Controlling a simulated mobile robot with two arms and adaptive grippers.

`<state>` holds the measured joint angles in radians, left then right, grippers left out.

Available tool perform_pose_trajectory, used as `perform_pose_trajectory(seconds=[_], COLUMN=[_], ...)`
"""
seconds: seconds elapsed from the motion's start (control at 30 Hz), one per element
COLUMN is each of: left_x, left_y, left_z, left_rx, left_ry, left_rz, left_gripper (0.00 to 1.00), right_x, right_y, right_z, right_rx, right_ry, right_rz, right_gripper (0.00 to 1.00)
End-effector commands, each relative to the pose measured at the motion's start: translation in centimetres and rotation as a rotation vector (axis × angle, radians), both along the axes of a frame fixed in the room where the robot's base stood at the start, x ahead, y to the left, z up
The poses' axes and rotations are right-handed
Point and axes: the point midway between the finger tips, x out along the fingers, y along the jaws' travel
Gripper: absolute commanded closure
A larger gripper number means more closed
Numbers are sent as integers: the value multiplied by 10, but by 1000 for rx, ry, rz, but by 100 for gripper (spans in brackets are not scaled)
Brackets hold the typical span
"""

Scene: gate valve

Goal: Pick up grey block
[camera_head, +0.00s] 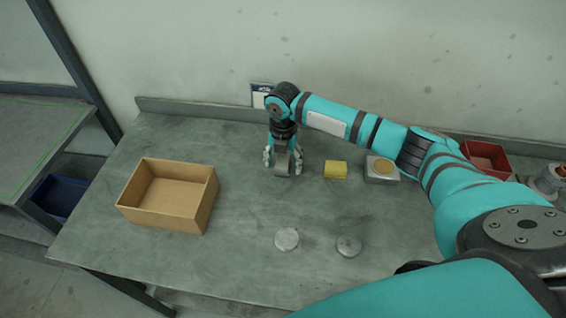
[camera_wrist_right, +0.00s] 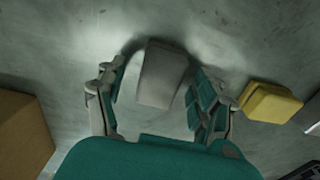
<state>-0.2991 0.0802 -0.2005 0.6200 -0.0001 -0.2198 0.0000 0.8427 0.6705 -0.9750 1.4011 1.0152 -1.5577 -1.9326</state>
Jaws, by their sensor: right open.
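The grey block (camera_head: 282,164) is on the table below my right gripper (camera_head: 283,170) in the head view. In the right wrist view the grey block (camera_wrist_right: 161,75) lies between the two fingers of my right gripper (camera_wrist_right: 160,92). The fingers are open, one on each side of the block, with a visible gap at each side. The gripper points down at the table. My left gripper is not in view.
A yellow block (camera_head: 335,170) sits just right of the gripper, and a grey box with a round tan top (camera_head: 381,169) is beyond it. An open cardboard box (camera_head: 205,207) stands at left. Two grey discs (camera_head: 287,239) (camera_head: 348,246) lie in front. A red bin (camera_head: 487,158) is at far right.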

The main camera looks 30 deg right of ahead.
Motion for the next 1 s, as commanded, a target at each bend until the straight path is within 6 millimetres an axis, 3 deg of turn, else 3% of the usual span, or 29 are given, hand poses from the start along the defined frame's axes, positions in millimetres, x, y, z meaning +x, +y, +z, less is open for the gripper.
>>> perform_pose_trajectory(seconds=[0.1, 0.6, 1.0], left_x=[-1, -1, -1], left_y=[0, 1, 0], left_z=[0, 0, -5], left_rx=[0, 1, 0], left_ry=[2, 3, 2], left_rz=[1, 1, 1], left_gripper=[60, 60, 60], right_x=[0, 0, 1], right_y=[0, 0, 0], right_z=[0, 1, 10], right_rx=[0, -1, 0], right_ry=[0, -1, -2], right_rz=[0, -1, -1], right_gripper=[33, 99, 100])
